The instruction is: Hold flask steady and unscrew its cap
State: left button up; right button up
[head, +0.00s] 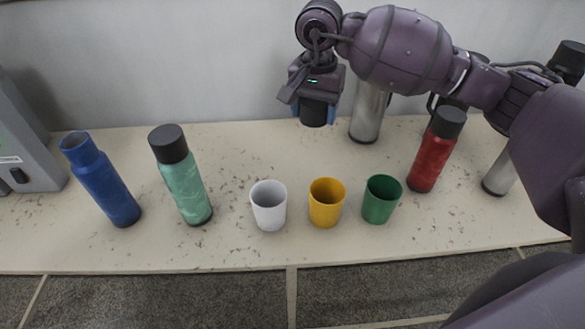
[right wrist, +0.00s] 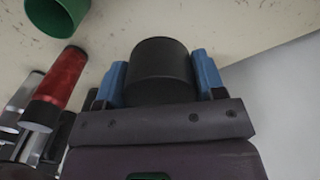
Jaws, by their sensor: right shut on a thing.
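My right gripper (head: 314,112) is shut on a black cap (head: 315,116), held in the air above the back of the counter. In the right wrist view the cap (right wrist: 160,70) sits between the blue fingertips (right wrist: 160,82), with no flask visible under it. The blue flask (head: 107,186) stands at the left with its mouth open and uncapped. The green flask (head: 185,188) next to it wears a black cap. The red flask (head: 432,162) stands at the right, also capped; it shows in the right wrist view (right wrist: 62,80). My left gripper is not in view.
White (head: 269,207), yellow (head: 326,204) and green (head: 381,201) cups stand in a row mid-counter. A silver flask (head: 367,112) stands behind, partly hidden by my arm, and another (head: 499,176) at the right. A grey machine (head: 27,140) is at far left. The counter (head: 240,150) behind the cups is clear.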

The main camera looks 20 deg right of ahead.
send_over(310, 183)
jog(key=shift+m, duration=0.3)
notch_tip(310, 183, down, 14)
jog(key=shift+f+p, duration=0.1)
jog(key=shift+p, duration=0.3)
jog(key=shift+w+f, duration=0.1)
jog(key=shift+f, duration=2.65)
jog(key=shift+f, duration=0.15)
jog(key=o, duration=1)
